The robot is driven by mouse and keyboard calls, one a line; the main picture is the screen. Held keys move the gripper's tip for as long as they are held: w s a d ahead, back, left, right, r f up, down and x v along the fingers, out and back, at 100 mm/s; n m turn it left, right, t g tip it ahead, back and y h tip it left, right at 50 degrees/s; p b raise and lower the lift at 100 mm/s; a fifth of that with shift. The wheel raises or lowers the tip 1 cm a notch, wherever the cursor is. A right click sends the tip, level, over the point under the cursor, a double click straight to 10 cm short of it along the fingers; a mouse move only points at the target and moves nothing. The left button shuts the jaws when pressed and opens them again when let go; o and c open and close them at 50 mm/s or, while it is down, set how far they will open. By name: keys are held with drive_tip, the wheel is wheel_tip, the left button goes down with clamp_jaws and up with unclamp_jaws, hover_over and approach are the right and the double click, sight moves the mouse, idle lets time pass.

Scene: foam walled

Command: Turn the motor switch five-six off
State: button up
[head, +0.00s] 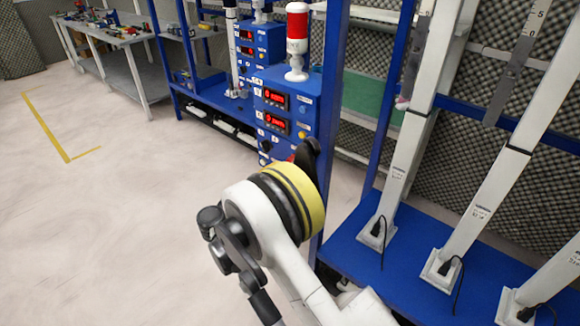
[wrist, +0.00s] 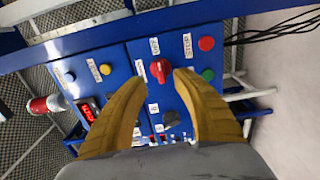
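In the wrist view a blue control panel (wrist: 135,58) carries a red rotary knob (wrist: 160,69). A small white label sits beside it, too small to read, so I cannot tell whether this knob is switch five-six. My gripper (wrist: 162,77) is open, its two yellow fingers on either side of the red knob. I cannot tell whether they touch it. A dark knob (wrist: 171,118) lies partly between the fingers, further down. In the head view the blue panel box (head: 284,105) stands behind my arm, which hides its lower part and the red knob.
A red button (wrist: 206,43) and a green button (wrist: 208,74) sit right of the knob. A red-and-white signal lamp (head: 297,40) tops the box. White posts (head: 465,215) with black cables stand on a blue shelf at right. The floor (head: 90,220) at left is clear.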

drive_tip(key=v, duration=0.5)
drive_tip(key=shift+w+d, duration=0.1)
drive_tip(key=w+d+r+m+g+y, duration=0.1)
drive_tip(key=d+r+g, duration=0.1)
drive_tip(key=d+r, duration=0.3)
drive_tip(key=d+r+m+g+y, duration=0.1)
drive_tip(key=d+r+g, duration=0.15)
drive_tip(key=d, duration=0.55)
drive_tip(key=s+d+r+m+g+y, duration=0.2)
drive_tip(key=s+d+r, duration=0.35)
drive_tip(key=d, duration=0.35)
drive_tip(key=s+d+m+y, duration=0.3)
drive_tip(key=s, duration=0.9)
drive_tip(key=s+d+m+y, duration=0.3)
drive_tip(key=s+y, duration=0.1)
drive_tip(key=s, duration=0.8)
drive_tip(key=shift+s+f, duration=0.3)
drive_tip(key=shift+s, duration=0.05)
